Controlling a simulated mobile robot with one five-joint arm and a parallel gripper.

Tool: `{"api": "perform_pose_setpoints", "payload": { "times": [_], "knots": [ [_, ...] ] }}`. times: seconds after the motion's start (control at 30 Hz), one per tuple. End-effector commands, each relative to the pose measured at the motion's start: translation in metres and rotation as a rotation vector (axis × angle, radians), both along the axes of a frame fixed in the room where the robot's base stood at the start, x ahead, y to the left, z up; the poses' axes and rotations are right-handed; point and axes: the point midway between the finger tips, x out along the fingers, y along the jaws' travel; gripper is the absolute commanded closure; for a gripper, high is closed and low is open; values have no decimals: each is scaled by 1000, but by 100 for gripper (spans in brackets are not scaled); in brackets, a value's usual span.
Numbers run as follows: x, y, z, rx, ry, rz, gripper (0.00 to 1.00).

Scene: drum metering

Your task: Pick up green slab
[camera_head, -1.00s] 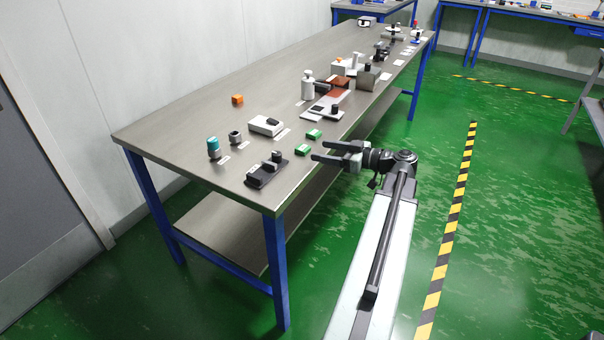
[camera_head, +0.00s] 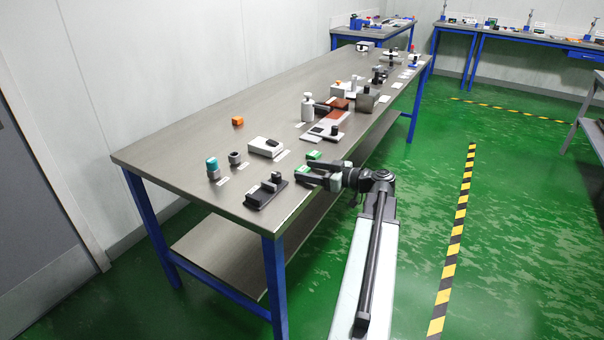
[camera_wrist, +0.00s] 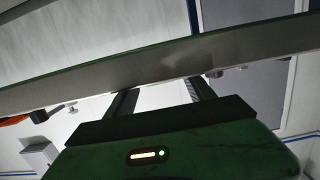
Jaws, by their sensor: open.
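Two small green slabs lie near the front edge of the bench in the head view. The nearer green slab (camera_head: 302,170) is at the tips of my gripper (camera_head: 303,173), partly covered by its fingers. The farther green slab (camera_head: 313,155) lies just beyond the upper finger. My gripper is open, with its fingers reaching in from the right over the bench edge. I cannot tell whether they touch the nearer slab. In the wrist view my gripper's two dark fingers (camera_wrist: 160,98) are apart, and I cannot make out a slab between them.
On the bench (camera_head: 200,130), a black fixture (camera_head: 265,191) stands left of my gripper. A white box (camera_head: 266,147), a teal-topped cylinder (camera_head: 212,168) and an orange cube (camera_head: 238,121) lie farther in. A white bottle (camera_head: 308,107) stands behind. The bench's back left is clear.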

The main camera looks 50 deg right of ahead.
Motion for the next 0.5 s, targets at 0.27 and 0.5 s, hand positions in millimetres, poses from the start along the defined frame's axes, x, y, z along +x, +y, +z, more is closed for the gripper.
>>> {"api": "perform_pose_setpoints", "payload": {
  "times": [0.27,0.5],
  "knots": [
    [-1,0,0,0,0,0,79],
    [0,0,0,0,0,1,100]
  ]
}}
